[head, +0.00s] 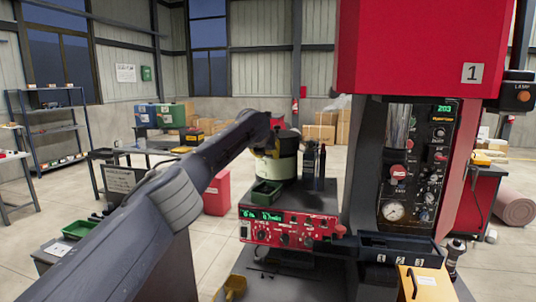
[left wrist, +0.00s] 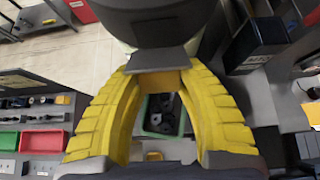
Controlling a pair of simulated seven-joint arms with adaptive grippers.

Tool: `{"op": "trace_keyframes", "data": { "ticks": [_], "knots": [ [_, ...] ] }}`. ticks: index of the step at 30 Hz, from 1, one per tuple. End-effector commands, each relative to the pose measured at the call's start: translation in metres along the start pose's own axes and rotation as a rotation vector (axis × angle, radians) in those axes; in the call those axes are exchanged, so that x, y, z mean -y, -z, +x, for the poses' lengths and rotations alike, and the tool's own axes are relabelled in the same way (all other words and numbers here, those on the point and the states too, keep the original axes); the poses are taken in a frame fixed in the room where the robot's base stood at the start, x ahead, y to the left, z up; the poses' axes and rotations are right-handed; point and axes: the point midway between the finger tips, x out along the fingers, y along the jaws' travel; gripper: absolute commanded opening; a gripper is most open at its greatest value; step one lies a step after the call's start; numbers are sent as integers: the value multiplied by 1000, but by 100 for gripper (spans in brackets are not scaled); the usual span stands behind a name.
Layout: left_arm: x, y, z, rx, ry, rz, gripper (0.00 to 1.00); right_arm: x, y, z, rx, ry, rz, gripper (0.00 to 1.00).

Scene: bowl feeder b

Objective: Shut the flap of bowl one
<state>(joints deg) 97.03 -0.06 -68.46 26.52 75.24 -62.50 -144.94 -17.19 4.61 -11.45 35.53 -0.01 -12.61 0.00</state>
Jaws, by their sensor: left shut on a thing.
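The bowl feeder (head: 285,165) is a pale drum with a dark top on a red control box (head: 288,228), left of the red machine in the head view. My left gripper (head: 265,150) is at the drum's near left side, its fingertips mostly hidden by my arm. In the left wrist view its yellow fingers (left wrist: 165,80) close together on a grey plate (left wrist: 160,60), apparently the flap, against the dark round body (left wrist: 155,25). How far the flap stands open is unclear. My right gripper is out of view.
The red machine (head: 425,45) marked 1 and its gauge panel (head: 408,165) stand right of the feeder. Dark bottles (head: 310,165) stand close to the drum. A numbered tray (head: 393,258) and a yellow box (head: 425,283) are at lower right.

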Motion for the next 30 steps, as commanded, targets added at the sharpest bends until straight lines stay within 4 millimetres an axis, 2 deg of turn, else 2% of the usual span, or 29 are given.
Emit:
{"op": "trace_keyframes", "data": {
  "ticks": [3, 4, 10, 22, 30],
  "knots": [
    [-1, -6, -4, 10, 0, -1, 7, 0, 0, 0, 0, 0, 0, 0],
    [-1, -6, -4, 10, 0, -1, 38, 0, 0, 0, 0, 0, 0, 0],
    [0, -4, -2, 7, 0, -1, 62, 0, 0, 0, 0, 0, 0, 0],
    [0, -1, -3, 1, 1, 1, 62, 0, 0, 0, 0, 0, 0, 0],
    [0, -1, -19, 2, 2, 3, 62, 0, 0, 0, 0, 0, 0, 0]
  ]
}}
